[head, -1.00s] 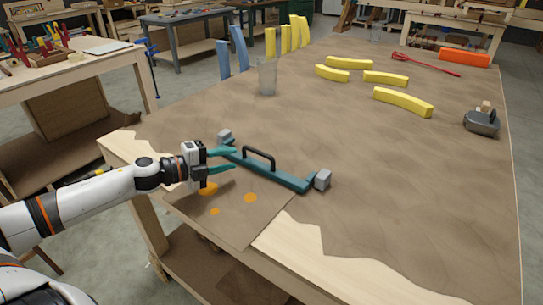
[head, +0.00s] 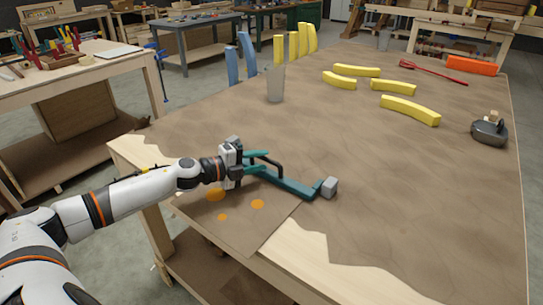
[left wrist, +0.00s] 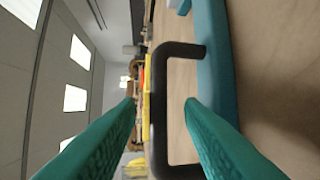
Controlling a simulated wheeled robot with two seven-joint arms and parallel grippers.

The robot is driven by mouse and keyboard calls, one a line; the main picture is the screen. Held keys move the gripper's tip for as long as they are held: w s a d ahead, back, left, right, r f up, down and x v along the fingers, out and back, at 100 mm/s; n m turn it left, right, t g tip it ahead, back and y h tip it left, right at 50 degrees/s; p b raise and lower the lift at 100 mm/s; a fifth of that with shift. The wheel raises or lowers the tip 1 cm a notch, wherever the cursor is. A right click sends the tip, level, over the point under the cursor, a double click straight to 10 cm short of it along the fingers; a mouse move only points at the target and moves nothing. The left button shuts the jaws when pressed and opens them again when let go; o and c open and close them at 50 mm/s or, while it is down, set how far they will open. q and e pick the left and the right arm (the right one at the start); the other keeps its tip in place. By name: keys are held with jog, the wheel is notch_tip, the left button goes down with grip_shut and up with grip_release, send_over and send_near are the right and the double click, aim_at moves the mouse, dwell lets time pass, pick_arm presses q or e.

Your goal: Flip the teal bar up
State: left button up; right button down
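The teal bar (head: 292,186) lies low on the brown-covered table near its front left edge, between grey end blocks, one of them at its right end (head: 329,187). A black handle (head: 275,162) stands up from the bar. My left gripper (head: 264,162) is open, its teal fingers reaching to the handle. In the left wrist view, the handle (left wrist: 158,95) runs between the two spread fingers with gaps on both sides. The teal bar (left wrist: 215,70) lies beyond the right finger there. The gripper hides the bar's left end in the head view. My right gripper is out of view.
A grey cup (head: 275,84) stands behind the bar. Yellow curved pieces (head: 409,110), a red tool (head: 432,71), an orange block (head: 475,65) and a dark grey object (head: 489,131) lie farther off. The table right of the bar is clear.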

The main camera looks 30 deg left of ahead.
pick_arm(q)
jog(key=shift+p+x, duration=0.55)
jog(key=shift+x, duration=1.7)
jog(key=shift+d, duration=0.1)
jog(key=shift+s, duration=0.1)
grip_shut()
